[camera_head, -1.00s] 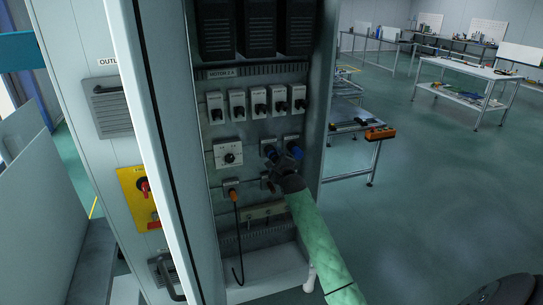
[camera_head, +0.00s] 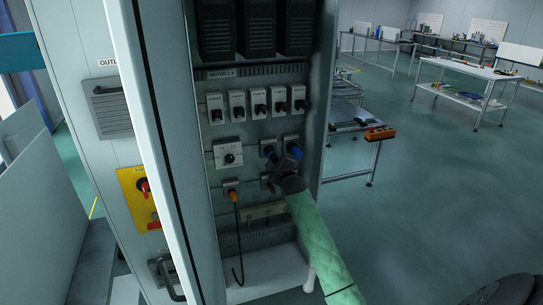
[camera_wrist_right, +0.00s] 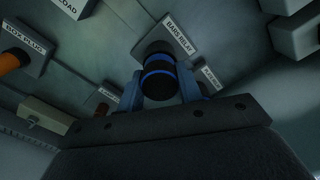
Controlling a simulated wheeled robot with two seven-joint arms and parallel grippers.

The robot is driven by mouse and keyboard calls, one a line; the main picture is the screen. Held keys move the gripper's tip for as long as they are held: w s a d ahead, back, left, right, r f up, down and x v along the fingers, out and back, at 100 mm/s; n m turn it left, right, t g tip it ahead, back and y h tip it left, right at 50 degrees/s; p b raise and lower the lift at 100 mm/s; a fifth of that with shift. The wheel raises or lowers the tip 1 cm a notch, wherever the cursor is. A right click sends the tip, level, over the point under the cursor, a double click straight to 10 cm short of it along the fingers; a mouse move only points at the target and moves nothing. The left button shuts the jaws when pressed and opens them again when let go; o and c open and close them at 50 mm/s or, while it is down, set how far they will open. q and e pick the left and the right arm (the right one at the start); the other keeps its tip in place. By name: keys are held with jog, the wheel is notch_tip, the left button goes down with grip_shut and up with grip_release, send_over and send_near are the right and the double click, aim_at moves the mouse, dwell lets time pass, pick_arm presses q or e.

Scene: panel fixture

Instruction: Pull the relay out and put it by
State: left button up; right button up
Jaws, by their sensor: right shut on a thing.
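The relay is a round black body with blue bands (camera_wrist_right: 158,80) in the right wrist view. It stands at a grey socket under a label ending in "RELAY"; I cannot tell how far it is seated. My right gripper (camera_wrist_right: 161,88) is shut on it, with one finger on each side. In the head view the right gripper (camera_head: 287,167) is at the cabinet's panel, just below the blue part of the relay (camera_head: 294,154), and hides much of it. Another blue plug (camera_head: 270,152) sits just to the left. My left gripper is not in view.
An orange plug with a hanging black cable (camera_head: 232,190) is left of the gripper. A dial switch (camera_head: 228,154) and a row of breakers (camera_head: 258,103) are above. The cabinet has a pale bottom ledge (camera_head: 268,272). A side table (camera_head: 352,127) stands right of the cabinet.

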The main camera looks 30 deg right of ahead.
jog(key=shift+p+v, duration=1.1)
jog(key=shift+v, duration=1.35)
dwell(1.0)
jog(key=p, duration=0.2)
send_near(275, 160)
jog(key=shift+w+d, duration=0.2)
jog(key=shift+d, duration=0.05)
dwell(0.3)
